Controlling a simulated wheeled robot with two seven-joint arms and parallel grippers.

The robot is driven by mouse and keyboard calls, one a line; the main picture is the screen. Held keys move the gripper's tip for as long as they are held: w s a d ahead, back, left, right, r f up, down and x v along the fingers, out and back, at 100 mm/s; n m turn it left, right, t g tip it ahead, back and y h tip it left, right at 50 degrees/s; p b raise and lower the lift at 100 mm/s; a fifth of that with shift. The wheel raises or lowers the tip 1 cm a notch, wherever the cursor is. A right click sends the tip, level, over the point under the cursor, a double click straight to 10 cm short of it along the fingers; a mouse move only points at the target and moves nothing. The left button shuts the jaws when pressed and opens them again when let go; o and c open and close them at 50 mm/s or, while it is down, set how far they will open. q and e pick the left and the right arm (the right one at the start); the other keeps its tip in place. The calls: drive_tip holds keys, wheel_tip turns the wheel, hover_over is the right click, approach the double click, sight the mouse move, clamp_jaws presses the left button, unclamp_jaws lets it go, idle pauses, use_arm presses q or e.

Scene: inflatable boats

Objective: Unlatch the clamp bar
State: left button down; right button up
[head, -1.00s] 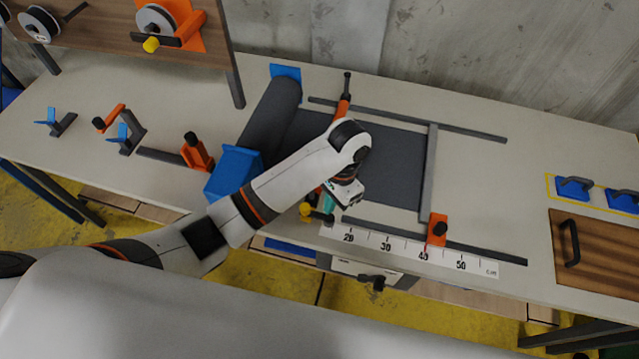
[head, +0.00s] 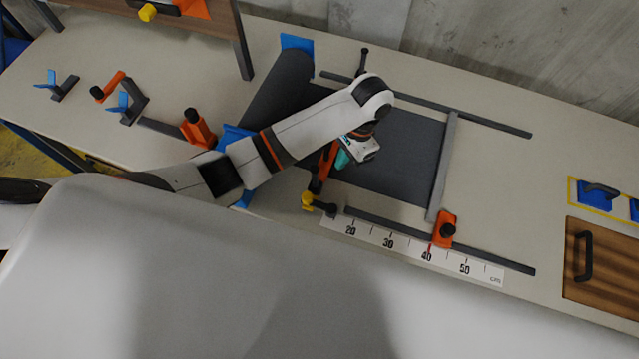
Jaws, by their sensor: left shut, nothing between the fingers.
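The orange clamp bar (head: 326,165) crosses the dark sheet near the roll, and my left arm hides its middle. Its dark far end (head: 364,58) shows beyond my arm. At its near end is a yellow knob (head: 308,201) with a short black handle (head: 325,208). Whether the latch is engaged I cannot tell. My left gripper (head: 343,160), with teal fingertips, is shut and empty, just right of the bar and beyond the yellow knob. I cannot tell whether it touches the bar. My right gripper is not in view.
The dark sheet (head: 400,150) runs right from the roll (head: 278,88), between two dark rails. A grey crossbar (head: 443,165) with an orange stop (head: 444,230) stands near 40 on the scale (head: 400,247). Orange and blue clamps stand left. A wooden board (head: 604,260) lies right.

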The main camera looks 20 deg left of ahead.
sight(314, 199)
use_arm(q)
drive_tip(key=p+x, duration=0.1)
drive_tip(key=x, duration=0.7)
drive_tip(key=shift+s+a+f+p, duration=0.1)
drive_tip(key=shift+a+f+p, duration=0.05)
drive_tip(key=shift+f+p, duration=0.15)
drive_tip(key=shift+s+a+r+p, duration=0.2)
drive_tip(key=shift+s+a+p, duration=0.65)
drive_tip(key=shift+p, duration=0.2)
drive_tip(key=shift+s+a+f+p, duration=0.1)
drive_tip(key=shift+s+a+p, duration=0.25)
drive_tip(key=shift+s, duration=0.2)
drive_tip(key=shift+s+a, duration=0.1)
drive_tip(key=shift+f, duration=0.1)
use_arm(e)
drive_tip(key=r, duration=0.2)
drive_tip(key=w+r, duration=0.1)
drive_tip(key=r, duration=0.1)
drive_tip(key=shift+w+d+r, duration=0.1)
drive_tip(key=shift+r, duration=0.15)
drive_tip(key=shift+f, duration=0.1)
